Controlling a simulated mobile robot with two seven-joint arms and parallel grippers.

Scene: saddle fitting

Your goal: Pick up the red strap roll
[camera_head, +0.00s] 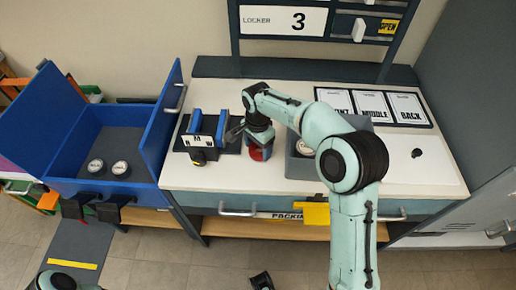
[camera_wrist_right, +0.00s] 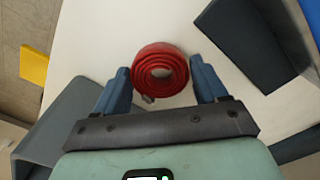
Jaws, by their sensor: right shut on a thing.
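The red strap roll (camera_head: 257,153) is on the white worktop, left of the grey bin, with my right gripper (camera_head: 260,138) directly above it, coming down from over the bench. In the right wrist view the roll (camera_wrist_right: 161,70) is a round coil with a metal end at its lower left. The two blue-grey fingers of the right gripper (camera_wrist_right: 160,77) stand on both sides of it and are shut on it. The worktop shows around the coil. The wrist hides part of the roll in the head view.
A grey bin (camera_head: 299,168) stands close right of the roll. A blue-armed fixture (camera_head: 198,141) with a label stands to its left. A blue open box (camera_head: 150,150) holds two round white-topped items. Cards reading MIDDLE and BACK (camera_head: 410,108) lie at the back right.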

